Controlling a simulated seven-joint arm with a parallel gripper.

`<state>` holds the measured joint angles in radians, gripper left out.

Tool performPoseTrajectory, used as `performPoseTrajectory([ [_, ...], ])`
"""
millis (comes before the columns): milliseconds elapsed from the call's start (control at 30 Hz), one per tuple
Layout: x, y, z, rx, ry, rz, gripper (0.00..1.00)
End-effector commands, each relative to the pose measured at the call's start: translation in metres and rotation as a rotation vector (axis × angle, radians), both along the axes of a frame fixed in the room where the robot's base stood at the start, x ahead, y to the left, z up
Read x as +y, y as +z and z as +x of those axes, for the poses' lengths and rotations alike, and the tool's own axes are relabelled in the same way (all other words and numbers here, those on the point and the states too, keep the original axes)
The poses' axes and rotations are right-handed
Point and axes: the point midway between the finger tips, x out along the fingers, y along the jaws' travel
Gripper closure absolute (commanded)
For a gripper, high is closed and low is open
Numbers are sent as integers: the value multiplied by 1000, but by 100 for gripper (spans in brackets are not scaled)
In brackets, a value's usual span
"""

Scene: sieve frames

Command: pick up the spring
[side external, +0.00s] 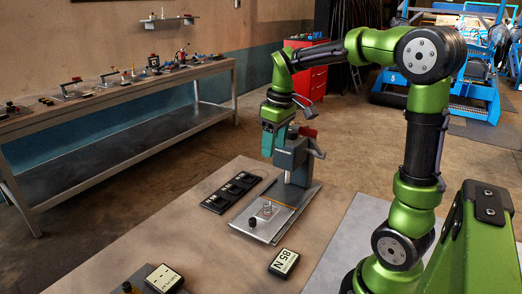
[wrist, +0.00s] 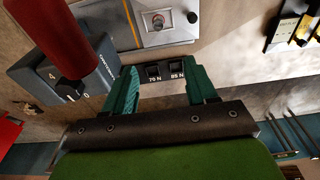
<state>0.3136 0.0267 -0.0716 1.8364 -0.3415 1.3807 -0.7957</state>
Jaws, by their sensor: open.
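The spring (side external: 267,208) looks like a small pale coil standing on the metal base plate (side external: 262,229) of a grey test stand. In the wrist view what seems to be the spring (wrist: 158,20) shows from above near the top edge, on the light plate. My gripper (side external: 267,154) has teal fingers and hangs above and behind the spring, beside the stand's column, apart from the spring. In the wrist view my gripper (wrist: 161,84) is open, with nothing held between its fingers.
The grey stand (side external: 293,160) with a red handle (wrist: 50,35) rises close beside my gripper. A black tray (side external: 230,191) with labelled slots lies left of the base plate. A label block (side external: 284,263) reading 85 N lies in front. Bare table shows between them.

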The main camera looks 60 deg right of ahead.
Motion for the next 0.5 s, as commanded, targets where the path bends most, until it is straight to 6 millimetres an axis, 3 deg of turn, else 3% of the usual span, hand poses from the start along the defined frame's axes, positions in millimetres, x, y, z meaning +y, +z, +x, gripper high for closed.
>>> performPoseTrajectory([
  [100, 0, -22, -1, 4, -1, 2, 43],
  [367, 0, -54, 2, 3, -1, 2, 43],
  [500, 0, -85, 5, 6, -2, 3, 43],
])
